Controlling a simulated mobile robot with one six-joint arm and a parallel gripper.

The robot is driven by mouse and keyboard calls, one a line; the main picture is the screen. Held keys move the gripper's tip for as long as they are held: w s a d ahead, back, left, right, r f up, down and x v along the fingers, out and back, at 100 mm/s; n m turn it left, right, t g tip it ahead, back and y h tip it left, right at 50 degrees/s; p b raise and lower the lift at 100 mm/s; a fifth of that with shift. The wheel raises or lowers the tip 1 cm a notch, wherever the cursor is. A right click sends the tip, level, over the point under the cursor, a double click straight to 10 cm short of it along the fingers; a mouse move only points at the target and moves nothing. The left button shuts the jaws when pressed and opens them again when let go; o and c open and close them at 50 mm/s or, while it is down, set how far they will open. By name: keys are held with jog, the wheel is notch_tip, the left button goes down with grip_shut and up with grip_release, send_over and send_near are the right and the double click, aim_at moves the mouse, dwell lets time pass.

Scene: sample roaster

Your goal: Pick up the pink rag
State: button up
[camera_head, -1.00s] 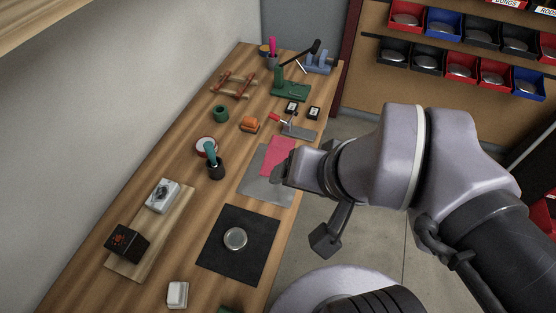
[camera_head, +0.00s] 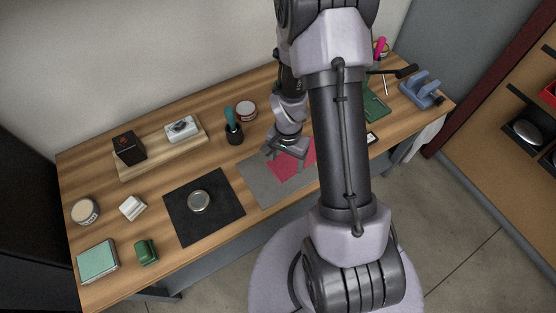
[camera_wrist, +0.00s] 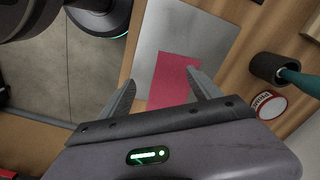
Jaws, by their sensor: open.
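The pink rag (camera_head: 292,160) lies flat on a grey mat (camera_head: 262,188) on the wooden bench. In the wrist view the rag (camera_wrist: 175,78) shows between and beyond my two fingers, with the grey mat (camera_wrist: 190,28) around its far end. My gripper (camera_head: 286,160) is above the rag, at its left part in the head view. In the wrist view my gripper (camera_wrist: 162,82) is open, with nothing between its fingers. My arm and gripper hide part of the rag in the head view.
A black mat (camera_head: 183,220) with a round metal tin (camera_head: 199,202) lies left of the grey mat. A dark cup with a teal-handled tool (camera_head: 234,132) and a red-and-white tin (camera_head: 246,110) stand behind it. The bench's front edge is close to the grey mat.

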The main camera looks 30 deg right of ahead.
jog(key=f+b, duration=0.4)
jog(key=f, duration=0.1)
jog(key=f+b, duration=0.3)
jog(key=f, duration=0.2)
jog(key=shift+a+b, duration=0.2)
jog(key=shift+b, duration=0.15)
jog(key=shift+s+r, duration=0.1)
jog(key=shift+r, duration=0.05)
grip_shut()
notch_tip(320, 180, up, 12)
jog(key=p, duration=0.8)
jog(key=shift+p, duration=0.4)
notch_tip(320, 180, up, 10)
jog(key=p, duration=0.7)
send_over(284, 179)
jog(key=shift+f, duration=0.45)
